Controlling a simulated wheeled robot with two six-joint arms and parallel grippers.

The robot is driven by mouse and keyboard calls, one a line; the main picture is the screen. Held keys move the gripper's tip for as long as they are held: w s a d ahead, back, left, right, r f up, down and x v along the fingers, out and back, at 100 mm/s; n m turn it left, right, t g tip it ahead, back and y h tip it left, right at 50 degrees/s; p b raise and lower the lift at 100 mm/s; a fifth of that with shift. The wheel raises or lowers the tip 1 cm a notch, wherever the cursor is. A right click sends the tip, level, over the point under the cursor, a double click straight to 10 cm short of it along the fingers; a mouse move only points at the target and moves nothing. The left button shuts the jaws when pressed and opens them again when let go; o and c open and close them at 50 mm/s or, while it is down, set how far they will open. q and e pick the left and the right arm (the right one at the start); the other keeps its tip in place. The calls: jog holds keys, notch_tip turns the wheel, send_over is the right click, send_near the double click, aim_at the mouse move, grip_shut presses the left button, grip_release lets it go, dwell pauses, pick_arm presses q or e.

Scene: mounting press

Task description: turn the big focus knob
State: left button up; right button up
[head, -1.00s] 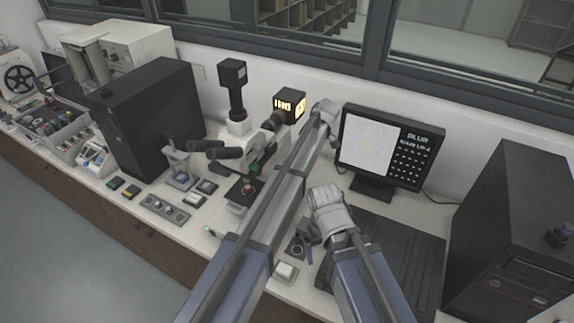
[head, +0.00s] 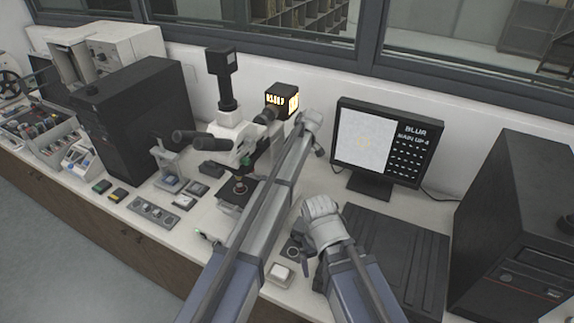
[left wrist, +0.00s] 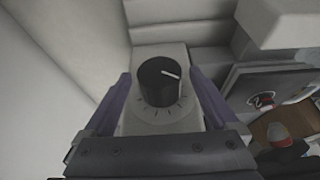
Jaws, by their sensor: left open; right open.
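The big focus knob (left wrist: 158,83) is a black round knob with a white pointer line. It sits on a pale housing with dark tick marks, in the left wrist view. My left gripper (left wrist: 160,78) is open, with one purple finger on each side of the knob; I cannot tell whether they touch it. In the head view the left arm reaches to the right side of the white microscope (head: 233,135), and the knob is hidden there. My right gripper (head: 300,259) is open above the bench, away from the microscope. The monitor (head: 388,148) shows a pale picture and the word BLUR.
A ribbed dark mat (head: 390,255) lies before the monitor. A small white-topped block (head: 281,273) is near my right gripper.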

pick_arm(q)
jog(key=shift+c, duration=0.3)
jog(key=c, duration=1.3)
jog(key=shift+w+d+f+g+y, duration=0.15)
jog(key=shift+w+g+y, duration=0.3)
jog(key=shift+g, duration=0.25)
jog(key=shift+w+m+g+b, duration=0.1)
jog(key=shift+m+g+b, duration=0.2)
jog(key=shift+g+b, duration=0.2)
jog(key=shift+f+g+y+b, duration=0.1)
jog(key=shift+g+y+b, duration=0.45)
jog(key=shift+g+b, duration=0.15)
jog(key=shift+s+m+g, duration=0.25)
jog(key=shift+m+g, duration=0.05)
jog(key=shift+g, duration=0.2)
jog(key=shift+r, duration=0.2)
